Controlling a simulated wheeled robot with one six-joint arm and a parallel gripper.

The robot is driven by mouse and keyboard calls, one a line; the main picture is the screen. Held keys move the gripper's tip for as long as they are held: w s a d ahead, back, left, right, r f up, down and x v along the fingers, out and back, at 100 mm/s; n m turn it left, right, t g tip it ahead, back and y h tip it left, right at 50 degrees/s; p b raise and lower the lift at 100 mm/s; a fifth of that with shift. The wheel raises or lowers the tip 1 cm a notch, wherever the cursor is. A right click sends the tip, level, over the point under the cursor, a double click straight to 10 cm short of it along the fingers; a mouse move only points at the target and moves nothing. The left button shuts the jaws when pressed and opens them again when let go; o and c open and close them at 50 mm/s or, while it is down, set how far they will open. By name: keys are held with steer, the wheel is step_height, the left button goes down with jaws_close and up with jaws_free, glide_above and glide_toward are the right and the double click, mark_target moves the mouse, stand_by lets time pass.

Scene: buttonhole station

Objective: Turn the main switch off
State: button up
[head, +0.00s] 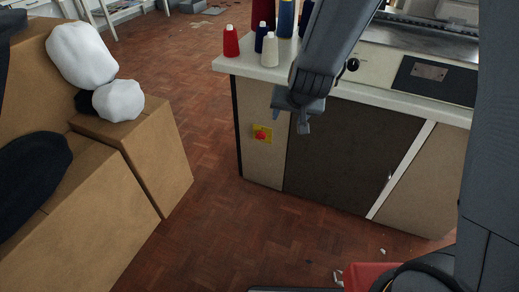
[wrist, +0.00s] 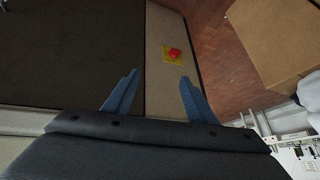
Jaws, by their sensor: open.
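The main switch (head: 262,135) is a red knob on a yellow plate, set on the beige front panel of the station's cabinet, left of a dark panel. It also shows in the wrist view as a red knob (wrist: 174,53) on its yellow plate, beyond the fingertips and nearer the right one. My gripper (head: 290,122) hangs in front of the cabinet, to the right of the switch in the head view. In the wrist view my gripper (wrist: 158,83) has its two bluish fingers wide apart with nothing between them. It is apart from the switch. The knob's exact setting is too small to tell.
The cabinet's pale worktop (head: 262,72) overhangs above the switch and carries several thread cones, including a red one (head: 231,41) and a white one (head: 270,49). Cardboard boxes (head: 150,155) with white bundles stand at the left. The parquet floor (head: 215,150) between is clear.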

mark_target(261, 137)
steer(key=w+a+f+m+t+h+b, duration=0.1)
steer(key=w+a+f+t+b, duration=0.25)
steer(key=w+f+b, duration=0.45)
steer(key=w+a+f+m+t+h+b, duration=0.15)
steer(key=w+a+f+b, duration=0.35)
steer(key=f, duration=0.5)
steer(key=a+f+t+h+b, duration=0.4)
steer(key=f+t+h+b, duration=0.1)
steer(key=f+b, duration=0.6)
steer(key=b+x, duration=0.2)
steer(key=x, duration=0.5)
steer(key=shift+s, duration=0.1)
steer(key=c, duration=1.1)
